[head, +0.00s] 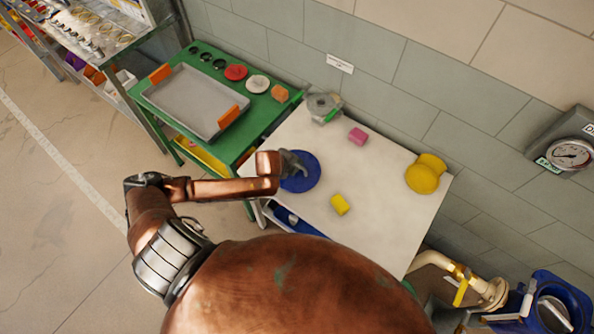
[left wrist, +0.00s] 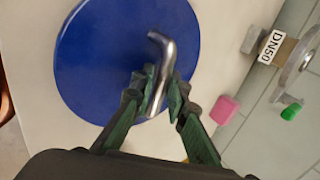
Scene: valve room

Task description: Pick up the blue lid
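The blue lid (head: 305,180) is a round disc at the left part of the white table. It fills much of the upper left of the left wrist view (left wrist: 85,60). A bent metal handle (left wrist: 164,55) rises from it. My left gripper (head: 290,163) is over the lid, with its fingers (left wrist: 162,92) close on both sides of the handle. They look shut on it. The lid appears flat at table level; whether it touches the table cannot be told. My right gripper is not in view.
The white table (head: 375,220) also bears a pink block (head: 358,136), a yellow block (head: 340,204), yellow round pieces (head: 423,177) and a metal valve (head: 323,108). A green bench (head: 180,145) with a grey tray (head: 190,100) stands at left. A gauge (head: 571,155) is on the wall.

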